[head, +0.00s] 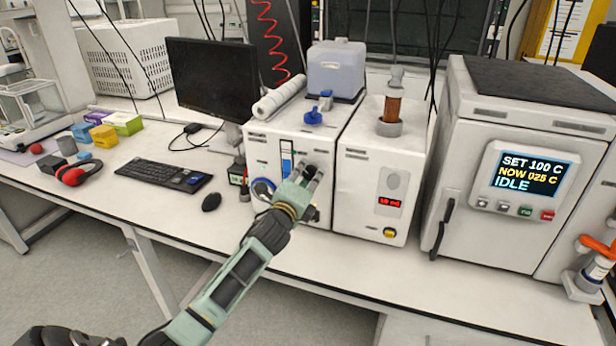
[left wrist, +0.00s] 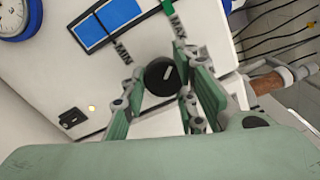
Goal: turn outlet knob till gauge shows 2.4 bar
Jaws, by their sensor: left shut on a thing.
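The outlet knob (left wrist: 161,77) is a round black knob with a white pointer line, seen in the left wrist view between the MIN and MAX labels. Its pointer slants up and right in that view. My left gripper (head: 312,173) reaches the front of the left white unit. The gauge (head: 263,189) is a blue-rimmed dial left of the gripper. It shows partly at the left wrist view's top left corner (left wrist: 17,19); its reading is too small to tell. My right gripper is not in view.
The white unit (head: 258,147) has a blue panel (head: 287,160) above the gripper and a blue valve (head: 313,116) on top. A second white unit (head: 378,171) with a red display stands close on the right.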

